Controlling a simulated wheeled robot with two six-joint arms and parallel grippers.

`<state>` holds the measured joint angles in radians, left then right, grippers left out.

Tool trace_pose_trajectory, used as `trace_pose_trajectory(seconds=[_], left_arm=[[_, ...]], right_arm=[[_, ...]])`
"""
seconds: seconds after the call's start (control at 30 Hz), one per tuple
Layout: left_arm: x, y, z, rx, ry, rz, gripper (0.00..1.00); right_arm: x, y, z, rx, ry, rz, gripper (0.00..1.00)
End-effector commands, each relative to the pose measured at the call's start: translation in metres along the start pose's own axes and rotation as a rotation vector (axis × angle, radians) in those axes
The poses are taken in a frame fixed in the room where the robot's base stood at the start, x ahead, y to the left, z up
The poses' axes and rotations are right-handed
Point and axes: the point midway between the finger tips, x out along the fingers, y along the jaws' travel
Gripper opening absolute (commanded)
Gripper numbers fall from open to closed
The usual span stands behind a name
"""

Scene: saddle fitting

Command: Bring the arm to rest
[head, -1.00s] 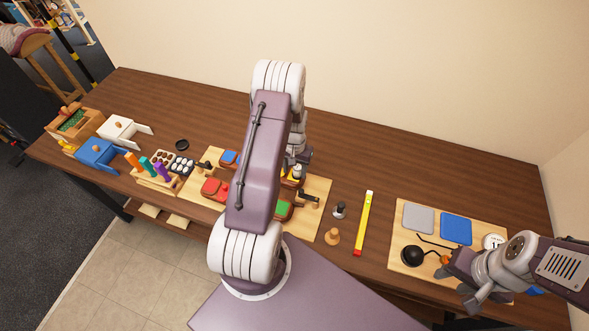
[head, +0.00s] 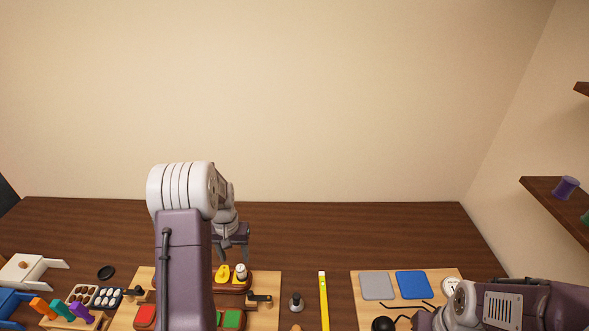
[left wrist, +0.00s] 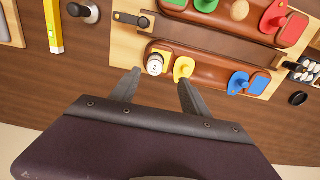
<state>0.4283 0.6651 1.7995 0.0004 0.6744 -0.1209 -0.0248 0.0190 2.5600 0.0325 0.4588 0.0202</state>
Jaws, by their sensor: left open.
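My left gripper (head: 232,252) is open and empty in the head view, over the back of the wooden saddle board (head: 268,314). A second brown saddle with a red piece (left wrist: 292,29) lies beyond. My left arm hides part of the board in the head view. My right arm shows at the lower right, but its fingertips cannot be made out.
A yellow bar (head: 323,300) and a dark-topped knob (head: 296,302) lie right of the board. Another board holds a grey pad (head: 377,286) and a blue pad (head: 412,284). Coloured handles (head: 62,309) and a white box (head: 22,270) stand at left. The table's back strip is clear.

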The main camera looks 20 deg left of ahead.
Motion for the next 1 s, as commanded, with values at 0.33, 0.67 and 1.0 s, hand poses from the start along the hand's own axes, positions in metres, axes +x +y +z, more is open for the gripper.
trace_pose_trajectory(seconds=[0.33, 0.67, 1.0], left_arm=[[-0.023, 0.111, 0.043, 0.284, 0.131, 0.011, 0.54], [0.005, 0.123, 0.175, 0.31, 0.082, 0.031, 0.54], [0.005, 0.124, 0.171, 0.283, 0.098, 0.035, 0.54]], right_arm=[[0.057, 0.001, 0.006, 0.0, -0.001, 0.0, 0.4], [0.068, 0.001, 0.007, 0.0, 0.0, 0.0, 0.4], [0.068, 0.001, 0.007, 0.0, 0.0, 0.0, 0.4]])
